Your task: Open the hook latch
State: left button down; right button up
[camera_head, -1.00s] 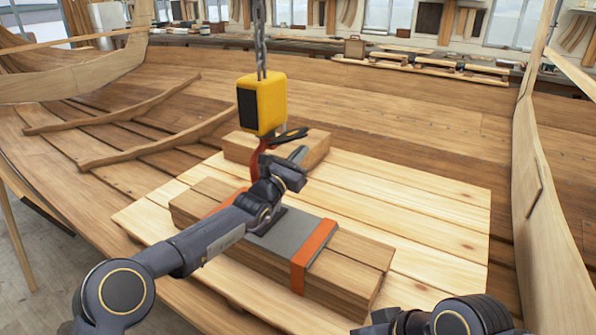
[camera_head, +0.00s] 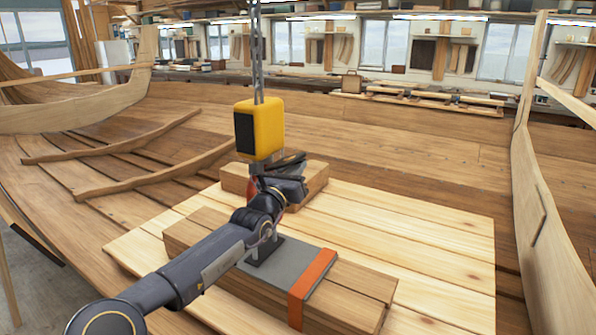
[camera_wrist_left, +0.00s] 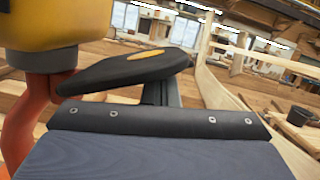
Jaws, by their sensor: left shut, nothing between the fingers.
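A yellow hoist block (camera_head: 259,130) hangs over the planks, with a red hook (camera_head: 253,188) below it, mostly hidden by my left arm in the head view. In the left wrist view the hook (camera_wrist_left: 22,130) is at the left. A dark lever with a yellow stripe, seemingly the latch (camera_wrist_left: 125,72), runs right from the hook. It also shows in the head view (camera_head: 284,161). My left gripper (camera_head: 292,186) is shut and empty, close below the lever. Its fingers (camera_wrist_left: 160,92) reach up to the lever's underside; I cannot tell if they touch. My right gripper is out of view.
Stacked planks (camera_head: 350,283) with an orange strap (camera_head: 311,287) and a grey plate (camera_head: 268,268) lie on a pale board platform (camera_head: 440,235) inside the hull. A chain (camera_head: 258,50) runs up from the block. The hull side rises at the right (camera_head: 550,220).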

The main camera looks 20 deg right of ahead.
pick_arm(q)
jog(key=s+a+r+m+g+b, duration=0.1)
jog(key=s+a+m+g+b, duration=0.15)
jog(key=s+a+m, duration=0.75)
jog(key=s+a+r+m+g+b, duration=0.25)
jog(key=s+a+m, duration=0.45)
jog(key=s+a, duration=0.4)
jog(key=s+a+f+m+g+y, duration=0.1)
jog(key=s+a+f+m+y, duration=0.3)
jog(key=s+a+f, duration=0.7)
jog(key=s+a+f+m+g+y, duration=0.1)
jog(key=s+a+f+m+y, duration=0.4)
jog(key=s+a+f+y, duration=0.3)
jog(key=s+a+f, duration=0.4)
jog(key=a+f, duration=0.3)
jog(key=a, duration=0.1)
jog(key=shift+f+g+p, duration=0.25)
jog(key=shift+g+p, duration=0.05)
jog(key=shift+g, duration=0.1)
